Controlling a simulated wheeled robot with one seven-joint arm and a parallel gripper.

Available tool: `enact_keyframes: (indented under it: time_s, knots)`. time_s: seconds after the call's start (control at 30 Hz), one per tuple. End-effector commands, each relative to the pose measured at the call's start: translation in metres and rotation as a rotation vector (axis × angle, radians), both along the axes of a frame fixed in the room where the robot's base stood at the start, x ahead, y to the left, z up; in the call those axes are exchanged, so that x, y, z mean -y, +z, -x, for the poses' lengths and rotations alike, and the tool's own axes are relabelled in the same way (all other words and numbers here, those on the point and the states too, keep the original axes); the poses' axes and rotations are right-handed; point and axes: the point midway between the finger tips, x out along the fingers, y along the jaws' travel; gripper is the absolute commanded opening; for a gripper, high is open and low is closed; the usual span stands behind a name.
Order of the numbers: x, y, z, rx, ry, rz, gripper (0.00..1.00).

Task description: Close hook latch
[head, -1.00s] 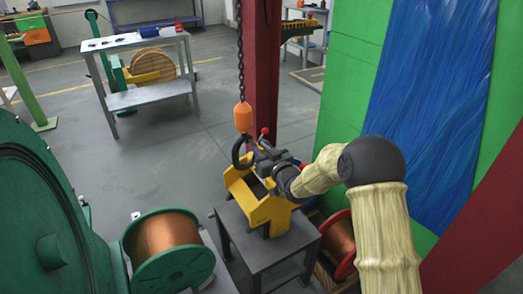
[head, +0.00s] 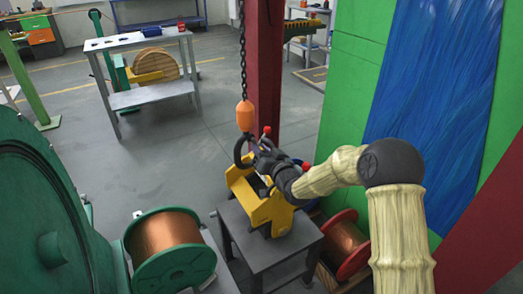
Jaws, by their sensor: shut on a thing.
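A dark hook (head: 239,152) hangs below an orange block (head: 244,115) on a chain (head: 242,55). My gripper (head: 255,150) is at the right side of the hook, shut on part of it. The latch is too small and too covered by the gripper to make out. A yellow cradle-like fixture (head: 270,211) is just below the hook and gripper. I cannot tell whether the hook touches it.
The yellow fixture is on a dark stand (head: 262,250). A green-flanged copper spool (head: 165,245) is at lower left and a red spool (head: 345,245) at right. A red column (head: 264,75) rises behind the chain. Floor at left is open.

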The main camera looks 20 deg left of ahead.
Motion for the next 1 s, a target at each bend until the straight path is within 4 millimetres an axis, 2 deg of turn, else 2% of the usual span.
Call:
enact_keyframes:
  time_s: [0.03,0.07,0.1,0.17,0.57,0.77,1.0]
  knots:
    - [0.002,-0.010,0.001,-0.019,-0.002,0.013,0.00]
    - [0.002,-0.011,0.001,-0.020,-0.002,0.014,0.00]
    - [0.002,-0.011,0.001,-0.020,0.000,0.014,0.26]
    - [0.002,-0.012,0.002,-0.021,0.000,0.015,0.38]
    - [0.003,-0.006,0.004,-0.010,0.002,0.009,0.38]
    - [0.019,-0.005,0.018,-0.011,0.003,0.009,0.38]
    - [0.052,-0.006,0.044,-0.011,0.000,0.010,0.38]
